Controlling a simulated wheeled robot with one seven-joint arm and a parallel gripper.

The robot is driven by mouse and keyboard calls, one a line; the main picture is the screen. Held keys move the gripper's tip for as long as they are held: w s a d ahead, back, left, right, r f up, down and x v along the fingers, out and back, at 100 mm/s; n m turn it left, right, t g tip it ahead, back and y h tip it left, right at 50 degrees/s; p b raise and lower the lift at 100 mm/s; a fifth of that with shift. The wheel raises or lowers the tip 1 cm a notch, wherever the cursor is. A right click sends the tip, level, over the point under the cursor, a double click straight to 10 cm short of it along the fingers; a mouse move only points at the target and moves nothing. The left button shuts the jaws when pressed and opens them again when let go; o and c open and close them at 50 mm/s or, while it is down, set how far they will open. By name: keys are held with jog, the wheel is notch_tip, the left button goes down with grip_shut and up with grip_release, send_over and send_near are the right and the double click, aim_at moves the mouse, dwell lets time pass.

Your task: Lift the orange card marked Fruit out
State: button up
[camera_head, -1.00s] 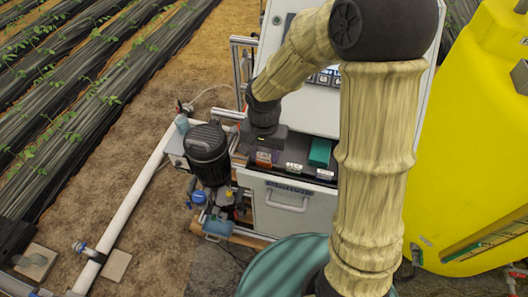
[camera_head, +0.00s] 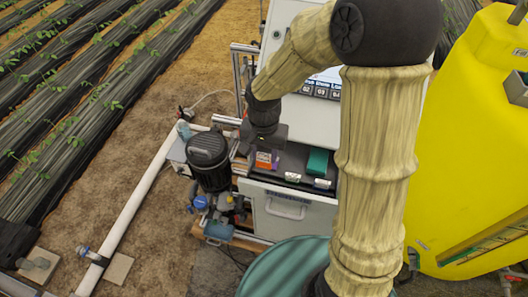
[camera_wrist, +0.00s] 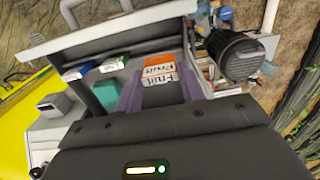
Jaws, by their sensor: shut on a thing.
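The orange card marked Fruit (camera_wrist: 158,63) is between the two purple fingers of my gripper (camera_wrist: 158,92) in the wrist view. The gripper is shut on it. The word Fruit shows on the orange face and again on a pale strip below it. In the head view the orange card (camera_head: 263,160) shows just below the dark gripper (camera_head: 268,154), above the left end of the open grey drawer (camera_head: 288,193). The card's lower part is hard to make out, so I cannot tell whether it is clear of the drawer.
A green-edged card (camera_wrist: 115,63) and a blue-edged card (camera_wrist: 78,73) stand along the drawer's front. A teal block (camera_head: 317,161) is in the drawer to the right. A black pump (camera_head: 208,160) stands close left of the drawer. A yellow tank (camera_head: 465,150) is at right.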

jog(key=shift+r+p, duration=1.2)
jog(key=shift+r, duration=0.5)
